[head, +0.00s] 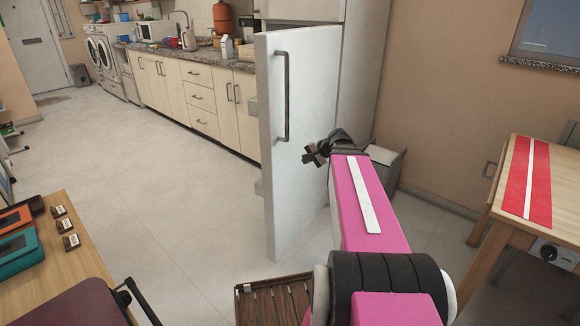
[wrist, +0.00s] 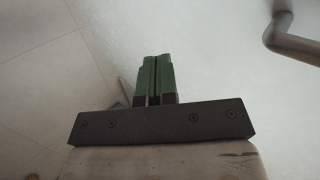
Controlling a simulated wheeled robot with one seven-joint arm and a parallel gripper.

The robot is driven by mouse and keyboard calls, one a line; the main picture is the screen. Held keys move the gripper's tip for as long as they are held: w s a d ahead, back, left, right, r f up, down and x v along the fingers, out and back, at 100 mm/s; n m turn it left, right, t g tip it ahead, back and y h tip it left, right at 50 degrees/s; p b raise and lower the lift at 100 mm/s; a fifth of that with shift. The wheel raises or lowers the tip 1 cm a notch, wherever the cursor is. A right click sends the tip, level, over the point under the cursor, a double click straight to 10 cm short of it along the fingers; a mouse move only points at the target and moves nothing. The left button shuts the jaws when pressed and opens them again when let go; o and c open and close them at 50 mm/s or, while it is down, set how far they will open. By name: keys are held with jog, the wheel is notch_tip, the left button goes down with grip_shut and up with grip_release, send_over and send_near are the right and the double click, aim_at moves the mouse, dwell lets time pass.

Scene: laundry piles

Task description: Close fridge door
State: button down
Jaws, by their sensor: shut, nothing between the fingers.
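The white fridge door (head: 300,190) stands wide open, swung out from the fridge body (head: 355,60). Its outer face and long dark handle (head: 283,95) show in the head view, with shelf edges at its left side. My gripper (head: 314,154) is in front of the outer face, right of and below the handle's lower end. In the wrist view the green fingers (wrist: 155,80) are shut together and empty. The door face (wrist: 210,50) lies close behind them and the handle (wrist: 290,38) is at upper right. I cannot tell whether the fingertips touch the door.
Kitchen counters (head: 190,95) run behind the door to the left. A bin (head: 385,165) stands behind my arm. A wooden table (head: 520,200) is at right, another table (head: 60,260) at lower left. A slatted wooden item (head: 275,300) lies below the door. Floor at left is clear.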

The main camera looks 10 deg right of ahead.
aim_at(280, 168)
jog(key=x, duration=0.4)
jog(key=r+x, duration=0.1)
jog(key=x, duration=0.2)
jog(key=w+a+x, duration=0.1)
jog(key=x, duration=0.3)
jog(key=shift+w+a, duration=0.45)
jog(key=shift+a, duration=0.1)
jog(key=shift+w+a, duration=0.1)
